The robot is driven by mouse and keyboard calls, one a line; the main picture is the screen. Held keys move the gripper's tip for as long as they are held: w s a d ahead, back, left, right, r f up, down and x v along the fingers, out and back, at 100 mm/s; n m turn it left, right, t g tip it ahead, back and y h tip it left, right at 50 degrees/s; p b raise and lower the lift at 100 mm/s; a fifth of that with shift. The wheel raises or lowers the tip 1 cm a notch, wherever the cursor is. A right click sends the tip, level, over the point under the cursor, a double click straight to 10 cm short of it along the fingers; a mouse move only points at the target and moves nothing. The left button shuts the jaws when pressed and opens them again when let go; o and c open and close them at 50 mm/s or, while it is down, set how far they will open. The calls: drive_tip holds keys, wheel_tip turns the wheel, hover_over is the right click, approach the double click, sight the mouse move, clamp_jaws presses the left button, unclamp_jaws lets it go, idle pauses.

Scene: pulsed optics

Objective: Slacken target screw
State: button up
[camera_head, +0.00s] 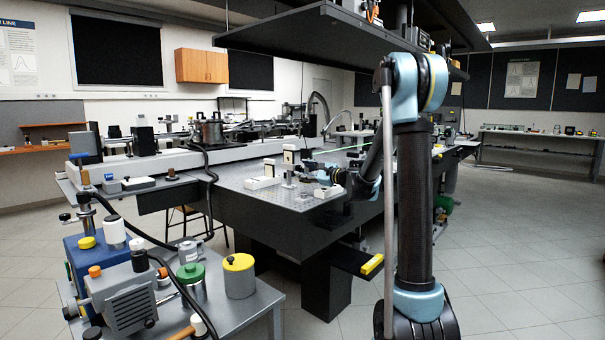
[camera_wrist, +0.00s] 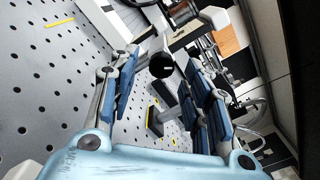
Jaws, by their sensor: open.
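In the wrist view, my gripper (camera_wrist: 162,72) is open, with one blue-padded finger on each side of the picture. A black round knob (camera_wrist: 161,66) with a small white mark on its face shows in the gap between the fingertips; it looks like a screw head, but I cannot tell whether it is the target screw. No finger is seen touching it. A grey post with a dark base (camera_wrist: 156,122) shows below it. In the head view, my gripper (camera_head: 325,176) is over the optical table (camera_head: 245,205), near small optic mounts; the screw is too small to make out there.
A white block-like mount (camera_head: 263,183) and an upright mount (camera_head: 289,158) stand close to my gripper. A dark shelf (camera_head: 330,35) hangs above the table. A cart (camera_head: 255,302) with pumps and canisters stands at the front left. The floor (camera_head: 510,260) at right is clear.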

drive_tip(key=shift+x, duration=1.05)
clamp_jaws()
drive_tip(key=n, duration=0.5)
drive_tip(key=shift+s, duration=0.1)
unclamp_jaws()
